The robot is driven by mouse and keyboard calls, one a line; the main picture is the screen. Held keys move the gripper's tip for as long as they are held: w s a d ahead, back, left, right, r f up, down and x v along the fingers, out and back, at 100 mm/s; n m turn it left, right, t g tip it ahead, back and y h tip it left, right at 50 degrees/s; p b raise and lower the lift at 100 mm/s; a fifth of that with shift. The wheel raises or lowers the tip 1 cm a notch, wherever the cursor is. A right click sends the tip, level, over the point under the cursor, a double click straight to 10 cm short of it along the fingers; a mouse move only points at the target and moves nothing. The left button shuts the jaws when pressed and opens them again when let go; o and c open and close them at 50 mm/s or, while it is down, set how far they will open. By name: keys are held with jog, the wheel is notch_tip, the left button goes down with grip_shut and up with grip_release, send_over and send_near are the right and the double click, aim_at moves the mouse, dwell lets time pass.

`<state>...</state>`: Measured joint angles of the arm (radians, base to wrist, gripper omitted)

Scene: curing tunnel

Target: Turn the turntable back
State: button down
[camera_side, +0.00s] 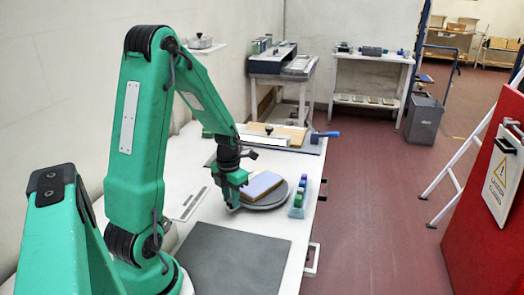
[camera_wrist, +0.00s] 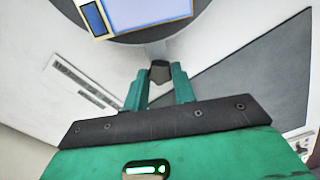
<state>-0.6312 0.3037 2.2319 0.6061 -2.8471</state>
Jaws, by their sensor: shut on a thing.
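The turntable (camera_side: 268,203) is a dark grey round plate on the white bench, with a flat tan-edged board (camera_side: 262,185) with a bluish-purple top lying on it. In the wrist view the turntable's rim (camera_wrist: 155,32) shows at the top, with part of the board (camera_wrist: 148,12) on it. My gripper (camera_side: 232,206) is low at the turntable's left edge. In the wrist view my gripper (camera_wrist: 159,80) is shut on a small dark knob (camera_wrist: 159,70) just outside the rim. A grey strip runs from the knob towards the plate. The knob's lower part is hidden between the fingers.
A dark grey mat (camera_side: 235,262) lies in front of the turntable. A small rack (camera_side: 297,208) with coloured items stands close on its right. A fixture with a blue handle (camera_side: 326,134) is behind. A slotted plate (camera_side: 190,204) lies left of my gripper.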

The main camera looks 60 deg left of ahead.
jog(key=shift+w+d+r+n, duration=0.15)
jog(key=shift+d+n, duration=0.1)
jog(key=shift+n, duration=0.05)
dwell(0.4)
jog(key=c, duration=1.1)
grip_release()
jog(key=shift+d, duration=0.1)
jog(key=shift+c, duration=0.2)
jog(key=shift+r, duration=3.8)
